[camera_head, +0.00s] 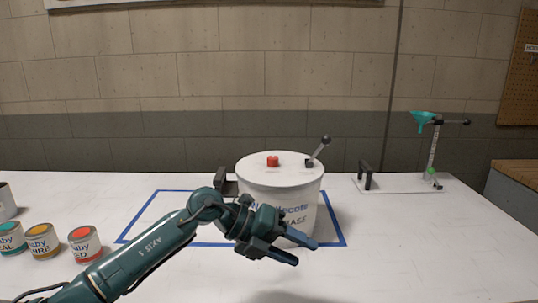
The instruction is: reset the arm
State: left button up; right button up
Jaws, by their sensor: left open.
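My left gripper (298,252) is open and empty. Its two blue-grey fingers point to the right, in front of the lower part of a white drum (290,195). The arm (150,248) comes in from the lower left and is stretched across the table. I cannot tell whether the gripper touches the drum. The drum has a red knob (272,161) and a black lever (318,151) on its lid, and the arm hides part of its lettering. My right gripper is not in view.
The drum stands inside a blue taped outline (333,222) on the white table (430,250). Teal, yellow and red paint cans (85,244) stand at the left. The right front is clear.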

pick_arm(q)
jog(key=s+d+n+t+h+p, duration=0.1)
jog(key=s+d+n+t+h, duration=0.15)
jog(key=s+n+h, duration=0.35)
jog(key=s+a+f+n+t+y+p, duration=0.1)
jog(key=a+f+n+t+y, duration=0.45)
jog(key=n, duration=0.55)
jog(key=a+f+n+t+y+p, duration=0.1)
jog(key=a+f+n+t+y, duration=0.15)
jog(key=a+n+t, duration=0.6)
jog(key=s+a+f+n+g+y+p, duration=0.1)
jog(key=s+a+f+n+g+y, duration=0.2)
jog(key=s+f, duration=0.5)
jog(key=s+a+f+n+g+y, duration=0.3)
jog(key=s+a+f+n, duration=0.1)
jog(key=s+f+n, duration=0.3)
jog(key=shift+s+a+f+y+p, duration=0.3)
jog(key=shift+s+a+f+p, duration=0.05)
jog(key=shift+a, duration=0.05)
jog(key=shift+n, duration=0.25)
